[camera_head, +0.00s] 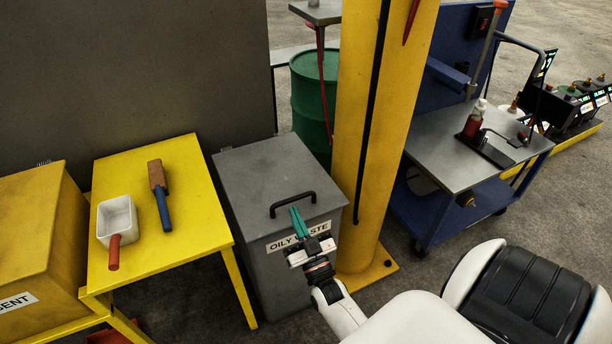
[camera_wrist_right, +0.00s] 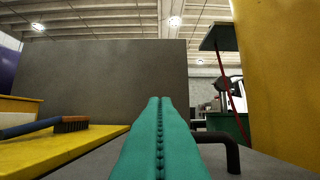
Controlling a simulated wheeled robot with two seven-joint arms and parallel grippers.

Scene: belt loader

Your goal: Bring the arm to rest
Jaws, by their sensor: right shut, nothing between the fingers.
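My right gripper (camera_head: 298,222) is in front of the grey oily waste bin (camera_head: 262,170) in the head view, its green fingers overlapping the lid's front edge beside the black handle (camera_head: 292,205). The fingers are together and hold nothing. In the right wrist view the shut green fingers (camera_wrist_right: 160,115) point ahead over the grey lid, with the black handle (camera_wrist_right: 230,150) to their right. I cannot tell whether they touch the lid. My left gripper is in neither view.
A yellow table (camera_head: 185,238) left of the bin bears a white scoop (camera_head: 117,219) and a brush (camera_head: 159,190). A yellow column (camera_head: 368,140) stands right of the bin. A blue cart (camera_head: 455,150) and a green drum (camera_head: 310,95) are farther back.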

